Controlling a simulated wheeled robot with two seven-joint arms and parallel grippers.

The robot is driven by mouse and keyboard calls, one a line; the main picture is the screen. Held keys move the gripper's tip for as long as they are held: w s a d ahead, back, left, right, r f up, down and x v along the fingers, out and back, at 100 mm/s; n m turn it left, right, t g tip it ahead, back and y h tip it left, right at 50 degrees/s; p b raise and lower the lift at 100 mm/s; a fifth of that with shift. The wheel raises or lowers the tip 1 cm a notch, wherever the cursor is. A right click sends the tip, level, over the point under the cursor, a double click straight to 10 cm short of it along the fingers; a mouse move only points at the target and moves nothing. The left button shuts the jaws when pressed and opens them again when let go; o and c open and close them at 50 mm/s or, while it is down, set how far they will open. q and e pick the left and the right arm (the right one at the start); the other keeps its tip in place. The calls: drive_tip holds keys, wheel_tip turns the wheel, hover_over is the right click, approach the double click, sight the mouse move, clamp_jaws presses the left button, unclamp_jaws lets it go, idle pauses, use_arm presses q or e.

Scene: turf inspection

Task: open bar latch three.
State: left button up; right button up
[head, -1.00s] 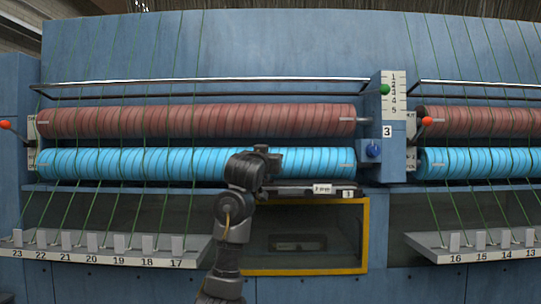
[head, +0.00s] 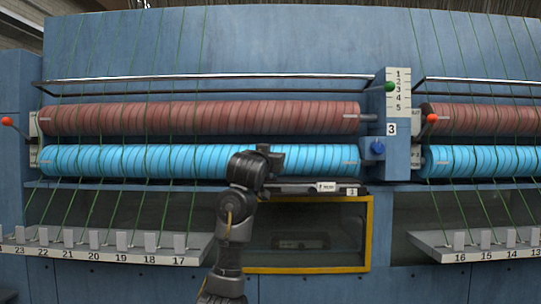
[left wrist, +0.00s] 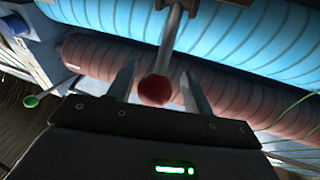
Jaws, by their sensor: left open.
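A lever with a red ball knob (left wrist: 155,90) shows in the left wrist view. Its grey rod (left wrist: 173,45) runs up to a brown bracket (left wrist: 190,5). My left gripper (left wrist: 157,72) is open, with one finger on each side of the ball and rod; I cannot tell whether they touch. In the head view my left gripper (head: 264,160) is in front of the blue roller, and the red-ball lever is hidden. A dark bar (head: 300,188) with small labels lies above the yellow-framed window. The number 3 plate (head: 391,128) is on the blue column. My right gripper is not in view.
Red (head: 200,118) and light blue (head: 110,160) rollers run across the machine, crossed by green yarns. The column has green (head: 390,87) and blue (head: 377,147) knobs. Orange-red ball levers stand at left (head: 8,121) and right (head: 432,118). Numbered trays (head: 105,252) jut out below.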

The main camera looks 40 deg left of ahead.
use_arm(q)
drive_tip(key=shift+s+d+b, duration=0.35)
drive_tip(key=shift+d, duration=0.05)
drive_tip(key=b+v, duration=0.4)
drive_tip(key=v, duration=0.5)
drive_tip(key=shift+s+b, duration=0.4)
drive_tip(key=shift+s, duration=0.05)
drive_tip(key=shift+f, duration=0.1)
